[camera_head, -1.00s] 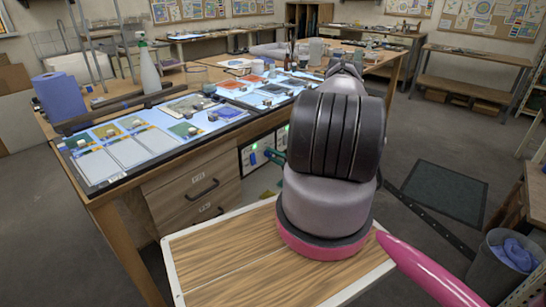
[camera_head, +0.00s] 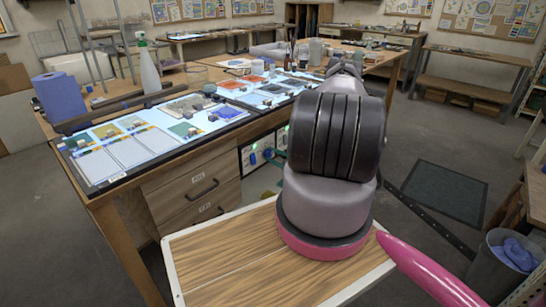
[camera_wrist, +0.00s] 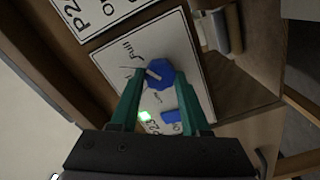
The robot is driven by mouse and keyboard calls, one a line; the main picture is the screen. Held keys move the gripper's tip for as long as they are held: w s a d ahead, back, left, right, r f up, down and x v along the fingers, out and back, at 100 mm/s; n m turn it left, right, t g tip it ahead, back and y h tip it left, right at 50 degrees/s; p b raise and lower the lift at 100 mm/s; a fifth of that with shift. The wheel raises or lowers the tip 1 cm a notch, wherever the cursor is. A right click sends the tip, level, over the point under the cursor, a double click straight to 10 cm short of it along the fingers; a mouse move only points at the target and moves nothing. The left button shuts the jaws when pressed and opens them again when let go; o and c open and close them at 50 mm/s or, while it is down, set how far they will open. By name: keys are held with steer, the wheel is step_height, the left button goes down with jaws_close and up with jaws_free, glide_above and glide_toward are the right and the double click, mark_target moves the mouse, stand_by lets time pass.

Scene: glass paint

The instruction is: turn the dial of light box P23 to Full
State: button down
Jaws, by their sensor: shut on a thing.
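The white control panel of light box P23 (camera_wrist: 185,55) fills the middle of the wrist view, with "P23" and "Full" printed on it. Its blue dial (camera_wrist: 161,70) sits between the green fingertips of my gripper (camera_wrist: 160,76), which is shut on it. The dial's pale pointer mark faces left, towards a thin tick near the word "Full".
Another labelled plate (camera_wrist: 90,14) lies beside the panel in the wrist view. Wooden drawers (camera_head: 194,185) are left of the panel. Above, the bench top holds lit panels with glass pieces, a spray bottle (camera_head: 148,68) and a blue paper roll (camera_head: 60,99).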

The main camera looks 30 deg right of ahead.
steer(key=shift+s+f, duration=0.1)
stand_by(0.4)
steer(key=shift+c, duration=1.9)
jaws_free()
steer(key=v, duration=1)
steer(key=shift+s, duration=0.4)
steer(key=shift+d, duration=0.2)
